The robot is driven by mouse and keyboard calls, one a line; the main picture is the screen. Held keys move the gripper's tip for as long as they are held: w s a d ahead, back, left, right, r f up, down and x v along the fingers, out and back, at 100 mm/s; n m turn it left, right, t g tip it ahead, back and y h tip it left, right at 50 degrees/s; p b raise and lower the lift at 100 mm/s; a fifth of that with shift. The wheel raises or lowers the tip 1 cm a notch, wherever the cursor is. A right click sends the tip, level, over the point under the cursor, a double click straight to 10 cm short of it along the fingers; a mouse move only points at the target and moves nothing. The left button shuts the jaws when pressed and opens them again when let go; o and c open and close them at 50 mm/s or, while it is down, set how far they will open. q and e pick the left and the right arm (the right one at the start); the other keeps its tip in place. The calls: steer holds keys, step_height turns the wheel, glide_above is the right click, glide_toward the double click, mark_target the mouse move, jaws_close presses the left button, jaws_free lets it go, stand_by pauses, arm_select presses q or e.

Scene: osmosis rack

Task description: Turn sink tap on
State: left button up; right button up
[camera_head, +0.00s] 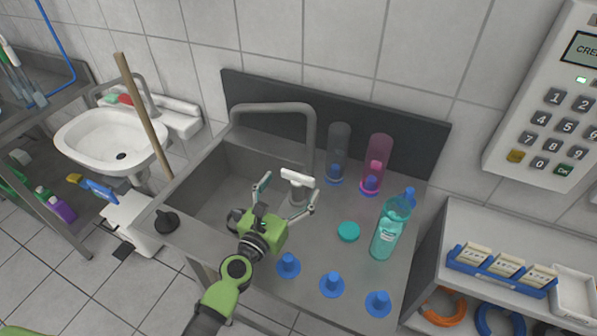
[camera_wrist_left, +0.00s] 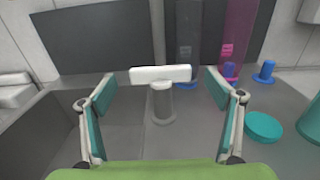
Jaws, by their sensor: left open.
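The sink tap has a grey arched spout (camera_head: 272,108) over the steel basin and a white handle (camera_head: 298,178) on a short grey post at the basin's right side. My left gripper (camera_head: 287,196) is open, its teal-padded fingers on either side of the white handle. In the left wrist view the handle (camera_wrist_left: 160,75) lies crosswise between the fingertips, near both; whether they touch it I cannot tell. The handle looks level there. The spout's lower end is partly hidden in the head view. My right gripper is not in view.
A teal bottle (camera_head: 390,228), a teal lid (camera_head: 348,231) and several blue pegs (camera_head: 331,284) stand right of the basin. Clear and pink tubes (camera_head: 376,163) stand behind. A wooden stick (camera_head: 143,115) leans at the left; a keypad panel (camera_head: 548,110) hangs at right.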

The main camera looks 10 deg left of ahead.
mark_target(296, 177)
arm_select(q)
steer(key=x, duration=0.3)
steer(key=shift+w, duration=0.35)
steer(key=shift+w+d, duration=0.2)
steer(key=shift+w, duration=0.2)
steer(key=c, duration=1.1)
steer(key=shift+c, duration=0.2)
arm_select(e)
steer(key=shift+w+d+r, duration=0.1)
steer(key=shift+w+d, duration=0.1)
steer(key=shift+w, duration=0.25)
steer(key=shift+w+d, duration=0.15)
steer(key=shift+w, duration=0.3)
